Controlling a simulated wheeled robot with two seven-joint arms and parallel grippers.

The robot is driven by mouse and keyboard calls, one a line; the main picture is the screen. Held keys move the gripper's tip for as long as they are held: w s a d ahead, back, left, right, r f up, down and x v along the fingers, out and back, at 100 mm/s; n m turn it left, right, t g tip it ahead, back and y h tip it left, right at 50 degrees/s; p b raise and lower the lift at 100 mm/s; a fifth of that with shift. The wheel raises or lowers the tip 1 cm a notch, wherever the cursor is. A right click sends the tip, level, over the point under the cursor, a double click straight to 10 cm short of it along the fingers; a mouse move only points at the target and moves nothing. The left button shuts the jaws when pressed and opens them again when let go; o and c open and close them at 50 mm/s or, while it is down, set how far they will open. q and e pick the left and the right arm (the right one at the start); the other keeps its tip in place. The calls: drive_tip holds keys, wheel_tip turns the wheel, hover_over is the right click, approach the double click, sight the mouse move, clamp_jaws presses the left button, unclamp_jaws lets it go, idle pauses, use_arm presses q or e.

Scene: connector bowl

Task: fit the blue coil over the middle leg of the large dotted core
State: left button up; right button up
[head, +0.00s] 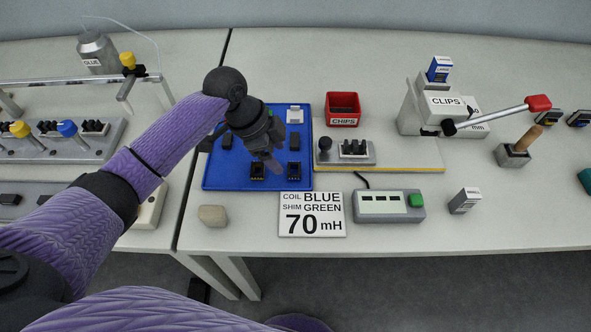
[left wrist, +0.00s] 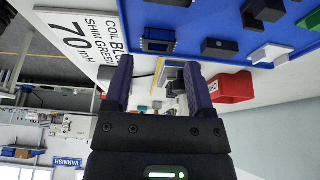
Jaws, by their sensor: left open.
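The blue tray (head: 208,178) holds several dark core pieces, among them a left front one (head: 258,171) and a right front one (head: 294,171) with lighter marks. I cannot tell which is the large dotted core. My right gripper is not in view.
A sign (head: 312,214) reads coil blue, shim green, 70 mH. A beige block (head: 212,215) lies in front.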

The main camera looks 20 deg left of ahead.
sight(290, 169)
use_arm(q)
drive_tip(key=b+x, duration=0.1)
drive_tip(key=x, duration=0.4)
drive_tip(key=shift+d+b, duration=0.15)
drive_tip(key=shift+b, duration=0.25)
drive_tip(key=shift+r, duration=0.15)
clamp_jaws()
drive_tip(key=shift+r, duration=0.1)
